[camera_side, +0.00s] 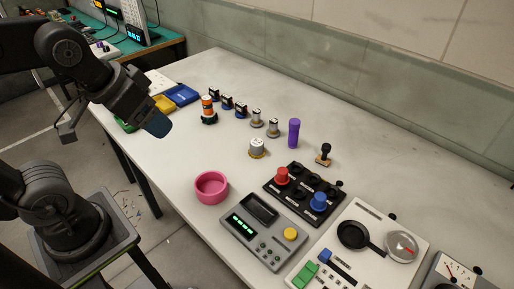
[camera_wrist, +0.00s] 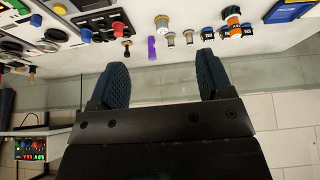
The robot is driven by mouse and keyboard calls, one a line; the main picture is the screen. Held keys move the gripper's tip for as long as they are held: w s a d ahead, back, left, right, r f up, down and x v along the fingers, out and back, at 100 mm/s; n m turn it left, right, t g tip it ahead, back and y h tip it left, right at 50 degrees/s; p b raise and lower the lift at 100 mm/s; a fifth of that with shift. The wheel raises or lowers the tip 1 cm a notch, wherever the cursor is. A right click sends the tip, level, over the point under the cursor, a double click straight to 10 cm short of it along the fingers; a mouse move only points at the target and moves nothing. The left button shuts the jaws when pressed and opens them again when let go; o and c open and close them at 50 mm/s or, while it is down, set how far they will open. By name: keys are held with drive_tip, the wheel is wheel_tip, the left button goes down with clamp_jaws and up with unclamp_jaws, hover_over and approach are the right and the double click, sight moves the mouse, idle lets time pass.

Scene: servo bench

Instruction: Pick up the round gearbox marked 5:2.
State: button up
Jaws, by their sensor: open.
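Round silver gearboxes stand upright on the white bench. A larger one with a gold base (camera_side: 257,147) is in front, and two smaller grey-based ones (camera_side: 257,118) (camera_side: 273,127) stand behind it. I cannot read any marking, so I cannot tell which is 5:2. In the wrist view the larger one (camera_wrist: 162,21) and the smaller ones (camera_wrist: 170,39) (camera_wrist: 188,38) show near the top, beyond the fingertips. My gripper (camera_side: 157,124) is raised over the bench's left edge, left of the gearboxes and apart from them. Its two fingers (camera_wrist: 162,66) are spread with nothing between.
A purple cylinder (camera_side: 294,133) and a black-handled stamp (camera_side: 324,154) stand right of the gearboxes. A pink bowl (camera_side: 211,187), control panels (camera_side: 262,231) and coloured bins (camera_side: 182,95) surround open bench.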

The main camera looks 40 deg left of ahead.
drive_tip(key=w+r+n+g, duration=0.1)
drive_tip(key=w+n+g, duration=0.1)
drive_tip(key=w+n, duration=0.35)
drive_tip(key=n+g+y, duration=0.1)
drive_tip(key=n+g, duration=0.3)
drive_tip(key=n, duration=0.8)
hover_over(257, 142)
drive_tip(key=d, duration=0.1)
wheel_tip(257, 142, down, 11)
drive_tip(key=f, duration=0.8)
drive_tip(key=shift+s+a, duration=0.1)
drive_tip(key=shift+a, duration=0.25)
drive_tip(key=shift+a+f, duration=0.15)
drive_tip(key=shift+f, duration=2.55)
drive_tip(key=shift+c, duration=0.4)
drive_tip(key=c, duration=0.8)
